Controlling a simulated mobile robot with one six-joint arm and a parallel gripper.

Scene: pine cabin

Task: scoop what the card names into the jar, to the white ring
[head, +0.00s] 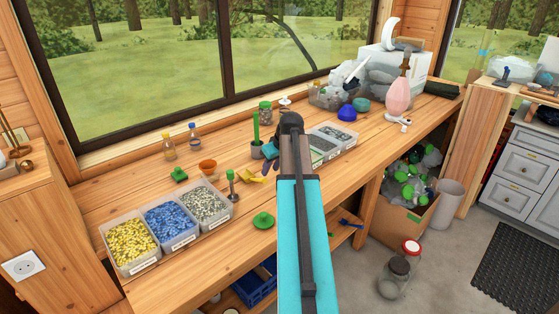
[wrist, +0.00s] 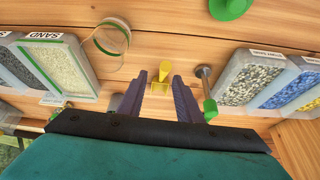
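A yellow scoop (head: 258,179) lies on the bench just below my gripper (head: 270,165). In the wrist view it (wrist: 161,80) shows between my gripper's fingers (wrist: 160,77), which are apart and hold nothing visible. A clear glass jar (wrist: 108,44) is beside the left finger in the wrist view; my arm hides it in the head view. Bins of yellow (head: 131,246), blue (head: 170,225) and grey (head: 205,204) granules stand at the left. A bin labelled SAND (wrist: 65,68) is in the wrist view. I cannot make out the card or a white ring.
An orange bowl (head: 208,167), small bottles (head: 168,146) and a lidded jar (head: 265,114) are further back. Bench in front of the scoop is mostly clear.

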